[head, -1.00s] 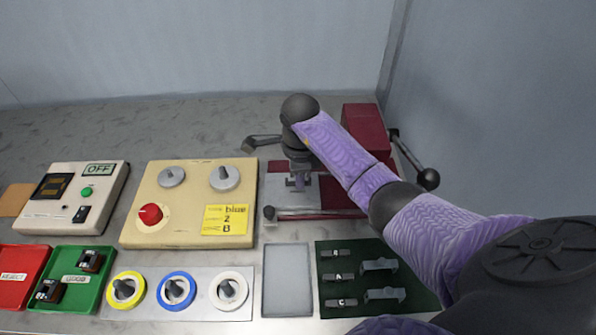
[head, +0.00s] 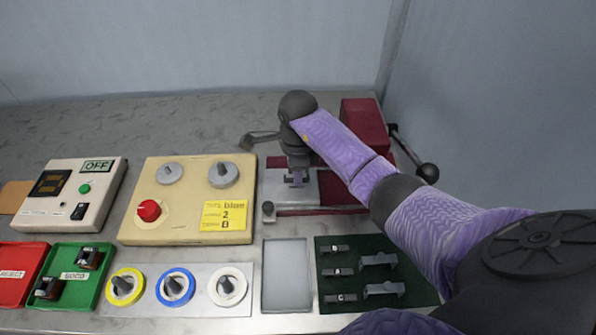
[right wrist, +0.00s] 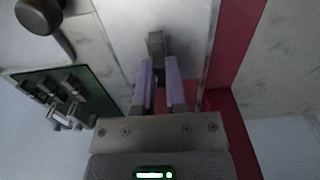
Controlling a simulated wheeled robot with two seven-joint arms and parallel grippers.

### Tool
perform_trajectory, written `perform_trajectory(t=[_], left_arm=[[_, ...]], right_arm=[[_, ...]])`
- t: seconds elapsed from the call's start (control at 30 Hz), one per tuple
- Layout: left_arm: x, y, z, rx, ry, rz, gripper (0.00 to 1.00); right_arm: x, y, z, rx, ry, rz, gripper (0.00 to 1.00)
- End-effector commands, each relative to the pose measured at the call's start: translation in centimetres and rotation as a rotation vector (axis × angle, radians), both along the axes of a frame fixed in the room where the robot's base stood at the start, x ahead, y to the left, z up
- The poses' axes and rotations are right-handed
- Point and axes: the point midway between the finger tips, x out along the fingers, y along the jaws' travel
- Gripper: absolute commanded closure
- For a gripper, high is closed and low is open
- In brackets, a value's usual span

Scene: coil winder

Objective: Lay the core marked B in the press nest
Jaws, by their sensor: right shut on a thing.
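My right gripper (head: 297,180) is over the grey plate of the red-and-grey press (head: 340,190). In the right wrist view its purple fingers (right wrist: 159,82) are shut on a small grey core (right wrist: 155,45). The core's marking cannot be read, and I cannot tell whether it touches the plate. The nest itself is hidden or too small to make out under the gripper. The dark green mat (head: 325,300) has small plates marked B (head: 335,249), A and C. Two grey cores (head: 378,259) lie on its right side. My left gripper is not in view.
The press has a black-knobbed lever (head: 427,173) at its right and a dark knob (head: 268,208) at its front left. An empty grey tray (head: 286,275) lies in front. A beige panel (head: 140,200) stands left, and coloured rings (head: 175,287) sit at front.

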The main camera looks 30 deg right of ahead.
Motion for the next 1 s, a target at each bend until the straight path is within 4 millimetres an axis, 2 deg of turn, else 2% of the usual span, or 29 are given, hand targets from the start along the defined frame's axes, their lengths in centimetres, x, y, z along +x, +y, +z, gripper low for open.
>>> perform_trajectory(t=[0.3,0.33,0.5,0.53,0.77,0.87,1.0], left_arm=[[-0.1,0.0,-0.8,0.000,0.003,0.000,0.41],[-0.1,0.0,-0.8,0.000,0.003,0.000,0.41],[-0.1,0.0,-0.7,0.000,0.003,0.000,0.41],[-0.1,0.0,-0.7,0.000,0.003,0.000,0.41],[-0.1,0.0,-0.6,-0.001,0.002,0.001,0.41],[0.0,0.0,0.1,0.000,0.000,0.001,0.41],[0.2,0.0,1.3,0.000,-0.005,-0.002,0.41]], right_arm=[[0.0,-0.1,-1.0,-0.002,0.001,0.000,1.00],[0.0,-0.1,-1.0,-0.001,0.001,0.000,0.83],[0.0,0.0,-0.9,-0.001,0.001,0.000,0.47],[0.0,0.0,-0.9,-0.001,0.001,0.000,0.44],[0.0,0.0,-0.8,-0.001,-0.001,0.000,0.44],[0.1,-0.1,0.9,-0.002,-0.005,-0.001,0.44],[0.1,-0.1,4.8,-0.004,-0.006,0.000,0.44]])
